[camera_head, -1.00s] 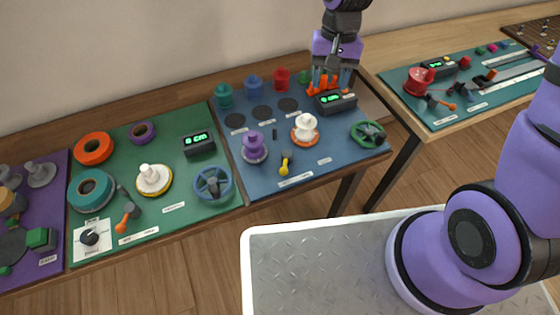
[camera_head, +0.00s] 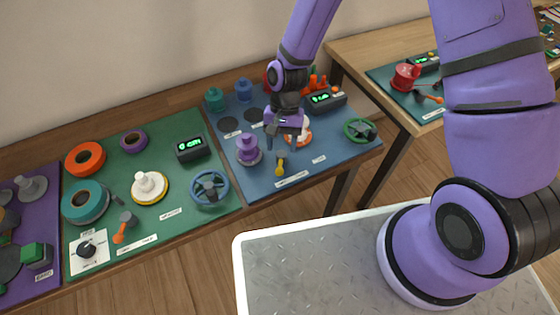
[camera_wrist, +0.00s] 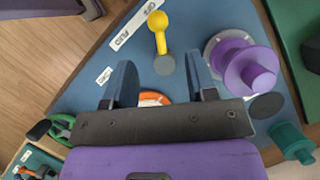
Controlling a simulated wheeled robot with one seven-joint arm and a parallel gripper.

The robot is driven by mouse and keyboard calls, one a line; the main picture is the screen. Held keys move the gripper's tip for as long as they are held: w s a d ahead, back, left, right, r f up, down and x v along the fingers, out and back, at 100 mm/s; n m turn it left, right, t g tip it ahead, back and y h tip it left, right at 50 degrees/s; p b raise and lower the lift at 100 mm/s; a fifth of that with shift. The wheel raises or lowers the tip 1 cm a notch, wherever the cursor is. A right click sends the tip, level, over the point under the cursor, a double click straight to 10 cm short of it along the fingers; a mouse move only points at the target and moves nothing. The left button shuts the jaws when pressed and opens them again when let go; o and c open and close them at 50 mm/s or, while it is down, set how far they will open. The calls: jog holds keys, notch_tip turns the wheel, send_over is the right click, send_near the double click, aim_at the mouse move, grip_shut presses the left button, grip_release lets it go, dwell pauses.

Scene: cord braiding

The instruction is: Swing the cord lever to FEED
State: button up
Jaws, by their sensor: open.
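A small yellow lever (camera_head: 280,167) stands on the blue mat (camera_head: 330,156), its knob end toward the table's front edge. In the wrist view the lever (camera_wrist: 161,38) runs from a round grey pivot to its yellow knob. My gripper (camera_head: 282,146) is open and empty, above and just behind the lever. In the wrist view its two blue fingers (camera_wrist: 160,68) are spread, with the pivot between and ahead of their tips. I see no contact with the lever.
A purple spool (camera_head: 247,149) stands close left of the lever. A white spool with an orange base (camera_head: 305,131) is partly hidden behind my gripper. A green handwheel (camera_head: 360,130) and a display box (camera_head: 326,99) are to the right. The mat's front strip is fairly clear.

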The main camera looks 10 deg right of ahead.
aim_at(280, 165)
jog(key=shift+x, duration=3.1)
jog(key=c, duration=0.9)
